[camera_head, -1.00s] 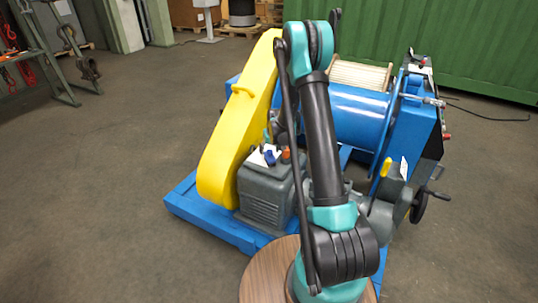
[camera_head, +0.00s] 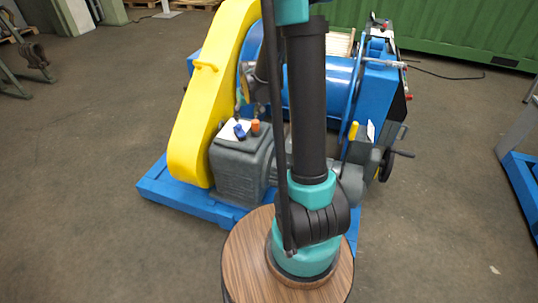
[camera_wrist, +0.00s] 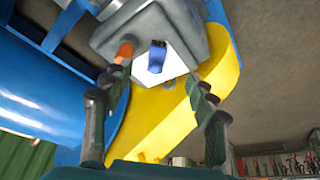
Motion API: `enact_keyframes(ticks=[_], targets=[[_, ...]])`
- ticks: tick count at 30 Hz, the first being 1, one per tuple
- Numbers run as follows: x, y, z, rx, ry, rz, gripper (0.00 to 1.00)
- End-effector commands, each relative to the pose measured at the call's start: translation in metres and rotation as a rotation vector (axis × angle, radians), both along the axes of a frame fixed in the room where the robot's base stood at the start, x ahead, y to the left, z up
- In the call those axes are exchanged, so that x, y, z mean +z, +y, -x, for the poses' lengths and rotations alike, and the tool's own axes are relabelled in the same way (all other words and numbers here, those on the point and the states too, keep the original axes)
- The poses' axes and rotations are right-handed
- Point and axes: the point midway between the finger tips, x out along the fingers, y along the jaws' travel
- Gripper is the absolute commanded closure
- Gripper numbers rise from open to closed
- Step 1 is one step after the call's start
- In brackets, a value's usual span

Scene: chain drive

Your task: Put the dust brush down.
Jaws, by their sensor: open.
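My gripper (camera_wrist: 157,76) is open in the wrist view, with its two dark fingers apart and nothing seen between them. Beyond the fingertips, a small blue object (camera_wrist: 157,56) lies on a white sheet (camera_wrist: 172,66) on the grey gearbox housing (camera_wrist: 150,30). An orange object (camera_wrist: 124,52) is beside it, close to the left fingertip; I cannot tell if they touch. In the head view, the blue object (camera_head: 239,131) and the orange object (camera_head: 255,127) sit on top of the housing (camera_head: 240,172). I cannot tell which is the dust brush.
The yellow chain guard (camera_head: 200,110) rises left of the housing and crosses behind it in the wrist view (camera_wrist: 190,115). The blue winch frame (camera_head: 180,192) and drum are around it. A handwheel (camera_head: 387,164) is at right.

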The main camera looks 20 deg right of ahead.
Motion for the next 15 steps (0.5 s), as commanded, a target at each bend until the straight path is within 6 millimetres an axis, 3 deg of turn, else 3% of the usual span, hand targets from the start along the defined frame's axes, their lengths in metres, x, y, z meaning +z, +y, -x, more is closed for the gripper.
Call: enact_keyframes(ticks=[1, 6, 15], targets=[[0.009, -0.002, 0.021, -0.008, 0.001, 0.0, 0.42], [0.028, -0.008, 0.084, -0.032, 0.005, 0.0, 0.42], [0.034, -0.016, 0.199, -0.078, 0.011, -0.001, 0.42]])
